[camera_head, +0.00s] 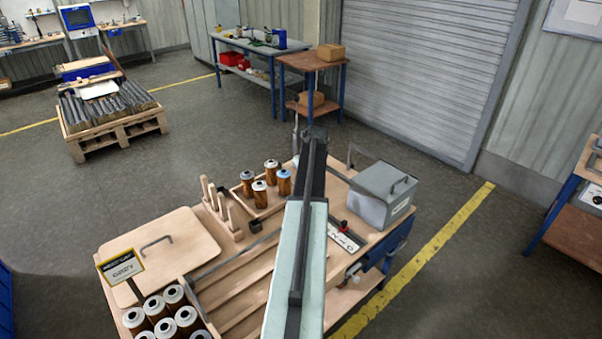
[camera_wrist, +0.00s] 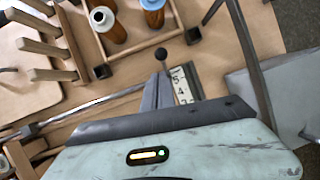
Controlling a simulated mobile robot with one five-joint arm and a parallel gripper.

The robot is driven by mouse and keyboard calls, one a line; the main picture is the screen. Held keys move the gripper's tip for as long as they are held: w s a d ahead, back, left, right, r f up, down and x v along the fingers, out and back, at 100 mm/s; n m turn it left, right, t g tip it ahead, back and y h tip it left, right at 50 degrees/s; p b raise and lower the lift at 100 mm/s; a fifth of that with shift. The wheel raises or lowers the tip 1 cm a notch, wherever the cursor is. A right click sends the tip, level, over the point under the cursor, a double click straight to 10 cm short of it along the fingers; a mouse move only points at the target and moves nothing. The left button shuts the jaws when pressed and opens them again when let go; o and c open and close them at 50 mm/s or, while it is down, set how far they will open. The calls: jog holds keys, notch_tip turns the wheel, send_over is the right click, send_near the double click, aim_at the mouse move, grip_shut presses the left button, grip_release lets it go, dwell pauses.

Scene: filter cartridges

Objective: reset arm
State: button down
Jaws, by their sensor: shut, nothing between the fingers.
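My gripper (camera_wrist: 158,82) shows in the wrist view as dark grey fingers that look closed together, with nothing held. Its pale green housing fills the lower part of that view. In the head view my arm stretches up the picture from the bottom over the bench; its dark far end hides part of the bench, and the fingertips are not clear there. Several brown cartridges (camera_head: 259,194) stand upright in a small wooden tray (camera_head: 236,190), left of my arm. In the wrist view a white-topped cartridge (camera_wrist: 107,25) and a blue-topped one (camera_wrist: 153,12) stand beyond my fingers.
A grey lidded box (camera_head: 381,198) with a handle stands right of my arm. A numbered plate (camera_head: 345,239) lies beside the arm. Wooden pegs (camera_head: 222,208), a wooden lid (camera_head: 165,255) and more white-topped cartridges (camera_head: 174,296) are to the left. Open floor surrounds the bench.

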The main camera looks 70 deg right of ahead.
jog(key=v, duration=0.1)
jog(key=p+v, duration=0.1)
jog(key=shift+w+r, duration=0.2)
jog(key=shift+r, duration=0.2)
jog(key=w+a+f+n+y+b, duration=0.1)
jog(key=w+a+n, duration=0.7)
jog(key=a, duration=0.5)
jog(key=w+a+f+n+g+y+b, duration=0.1)
jog(key=w+a+f+n, duration=0.1)
jog(key=w+a+n, duration=0.7)
jog(key=w+a+f+n+y, duration=0.1)
jog(key=w+a+n, duration=0.3)
jog(key=w+a, duration=0.9)
jog(key=s+a+f+n+g+b, duration=0.1)
jog(key=s+a+n, duration=0.2)
jog(key=a+n, duration=0.8)
jog(key=s+a+f+n+g+b, duration=0.1)
jog(key=s+a+n, duration=0.2)
jog(key=a+n, duration=0.8)
jog(key=a, duration=2)
jog(key=shift+s+a+f, duration=0.15)
jog(key=shift+s+a, duration=0.05)
jog(key=shift+a, duration=0.05)
